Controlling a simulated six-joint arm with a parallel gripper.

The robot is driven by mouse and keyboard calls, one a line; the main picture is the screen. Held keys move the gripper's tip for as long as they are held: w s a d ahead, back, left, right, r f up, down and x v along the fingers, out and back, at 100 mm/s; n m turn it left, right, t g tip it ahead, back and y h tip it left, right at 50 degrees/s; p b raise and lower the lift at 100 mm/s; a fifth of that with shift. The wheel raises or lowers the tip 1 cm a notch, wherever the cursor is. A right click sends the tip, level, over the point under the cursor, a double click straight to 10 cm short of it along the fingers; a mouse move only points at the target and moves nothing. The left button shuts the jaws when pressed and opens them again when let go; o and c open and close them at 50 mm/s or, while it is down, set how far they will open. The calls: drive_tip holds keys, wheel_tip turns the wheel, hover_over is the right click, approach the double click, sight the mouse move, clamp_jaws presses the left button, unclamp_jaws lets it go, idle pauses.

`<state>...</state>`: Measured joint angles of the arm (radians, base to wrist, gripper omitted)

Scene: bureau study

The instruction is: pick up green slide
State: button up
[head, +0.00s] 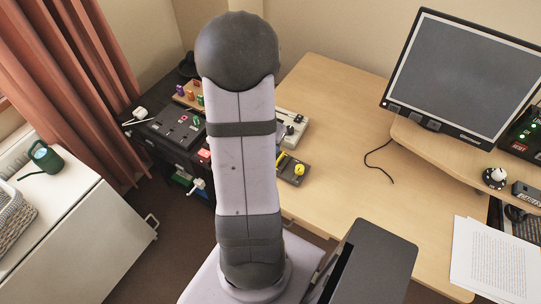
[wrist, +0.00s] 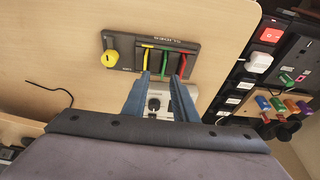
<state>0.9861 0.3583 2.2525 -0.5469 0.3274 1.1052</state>
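The green slide (wrist: 164,63) is a thin upright strip on a dark grey panel (wrist: 124,43), between a yellow slide (wrist: 148,57) and a red slide (wrist: 182,64). My gripper (wrist: 162,76) is open in the wrist view. Its two blue-grey fingers point at the panel, with the green slide in line with the gap between the fingertips. Nothing is seen held. I cannot tell how far the tips are from the panel. In the head view my arm hides the gripper and the green slide; part of the panel (head: 291,176) shows.
A round yellow knob (wrist: 110,59) sits on the panel's left end. A pale device with a black knob (wrist: 154,103) lies behind the fingers. A black unit (wrist: 296,50) with switches and plugs stands to the right. The wooden desk (head: 335,95) has free room; a monitor (head: 460,75) stands right.

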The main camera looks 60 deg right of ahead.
drive_tip(key=shift+w+b+x, duration=0.15)
drive_tip(key=shift+b+x, duration=0.05)
drive_tip(key=shift+x, duration=1.1)
drive_tip(key=shift+w+b+x, duration=0.15)
drive_tip(key=shift+b+x, duration=0.05)
drive_tip(key=shift+x, duration=1.1)
drive_tip(key=shift+c, duration=0.4)
clamp_jaws()
